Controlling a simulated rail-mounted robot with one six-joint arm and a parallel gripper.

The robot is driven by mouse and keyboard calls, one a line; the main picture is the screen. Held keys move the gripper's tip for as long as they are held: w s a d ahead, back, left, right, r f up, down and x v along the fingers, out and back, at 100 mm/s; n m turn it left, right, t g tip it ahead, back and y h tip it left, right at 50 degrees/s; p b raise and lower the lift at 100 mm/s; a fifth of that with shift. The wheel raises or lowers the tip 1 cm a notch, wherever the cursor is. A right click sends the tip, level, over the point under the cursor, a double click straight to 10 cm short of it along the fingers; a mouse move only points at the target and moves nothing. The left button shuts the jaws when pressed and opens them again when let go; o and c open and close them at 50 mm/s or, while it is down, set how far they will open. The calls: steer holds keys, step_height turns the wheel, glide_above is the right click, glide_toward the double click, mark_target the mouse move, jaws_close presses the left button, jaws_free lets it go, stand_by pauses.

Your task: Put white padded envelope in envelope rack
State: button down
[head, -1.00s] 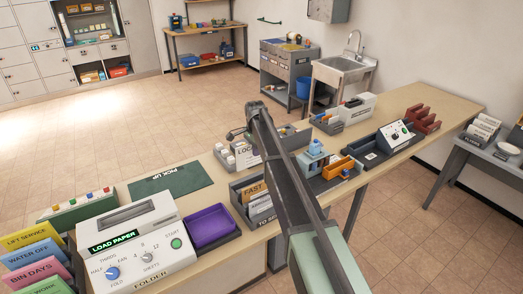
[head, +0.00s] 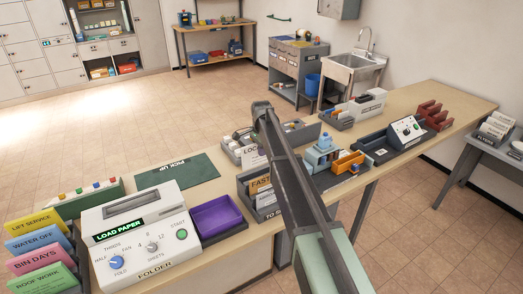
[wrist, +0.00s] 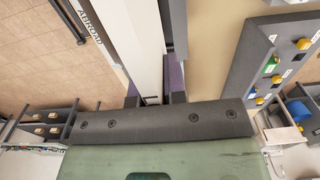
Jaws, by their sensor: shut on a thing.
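In the wrist view my gripper (wrist: 152,98) is shut on the white padded envelope (wrist: 148,45), which shows as a pale strip running out from between the two fingers. A grey divider marked ABROAD (wrist: 88,20) is close beside the strip on the left. A grey rack with a white LOCAL-type label (head: 254,154) stands on the bench behind my arm. I cannot tell for certain that it is the envelope rack, nor whether the envelope touches it.
A grey tray of cards (head: 262,196) stands in front of that rack. The folder machine (head: 140,235), a purple tray (head: 215,216) and a green PICK UP mat (head: 178,170) are to the left. A blue stamp device (head: 320,155) and a red rack (head: 434,114) are to the right.

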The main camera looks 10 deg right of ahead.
mark_target(261, 164)
steer(key=shift+f, duration=0.2)
steer(key=shift+f+b, duration=0.1)
steer(key=shift+b, duration=0.2)
steer(key=shift+f+b, duration=2)
steer(key=shift+f, duration=0.1)
step_height(261, 164, down, 5)
steer(key=b, duration=0.5)
steer(key=shift+r, duration=0.2)
